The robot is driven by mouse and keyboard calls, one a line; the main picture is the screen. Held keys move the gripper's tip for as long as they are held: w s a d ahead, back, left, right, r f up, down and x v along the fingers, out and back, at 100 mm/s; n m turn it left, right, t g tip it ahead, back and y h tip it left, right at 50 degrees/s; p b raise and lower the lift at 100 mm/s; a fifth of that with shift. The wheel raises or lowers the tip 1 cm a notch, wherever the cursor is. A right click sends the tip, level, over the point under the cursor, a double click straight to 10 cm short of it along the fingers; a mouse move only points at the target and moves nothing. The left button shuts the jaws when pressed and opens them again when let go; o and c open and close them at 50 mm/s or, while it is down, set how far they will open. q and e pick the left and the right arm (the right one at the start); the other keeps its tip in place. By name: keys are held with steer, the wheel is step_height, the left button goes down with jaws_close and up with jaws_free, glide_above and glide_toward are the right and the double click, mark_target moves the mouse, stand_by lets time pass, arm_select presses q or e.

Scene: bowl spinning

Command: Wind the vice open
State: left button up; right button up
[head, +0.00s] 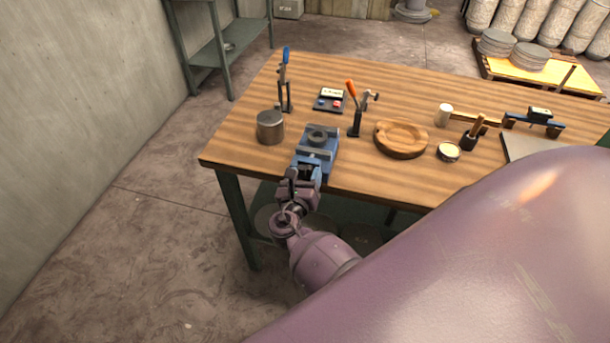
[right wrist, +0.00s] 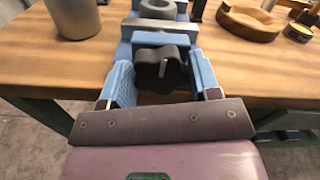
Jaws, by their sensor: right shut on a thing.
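The blue vice (head: 318,150) stands at the near edge of the wooden table, with a dark grey ring (head: 319,133) on top of it. In the right wrist view the vice (right wrist: 125,50) has a black lobed knob (right wrist: 161,69) on its near end. My right gripper (right wrist: 161,80) is at the front of the vice, its two blue fingers on either side of the knob and shut on it. In the head view the right gripper (head: 304,178) partly hides the knob. My left gripper is not in view.
On the table (head: 235,150) a metal cylinder (head: 270,126) stands left of the vice. Toggle clamps with blue (head: 285,80) and orange (head: 353,105) handles stand behind it. A round wooden dish (head: 401,139) lies to the right. My large purple arm link covers the lower right.

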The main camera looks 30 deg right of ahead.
steer(key=shift+n, duration=0.3)
stand_by(0.4)
steer(key=o, duration=0.9)
steer(key=b+v, duration=0.1)
steer(key=v, duration=0.9)
steer(key=shift+s+a, duration=0.25)
steer(key=shift+s, duration=0.05)
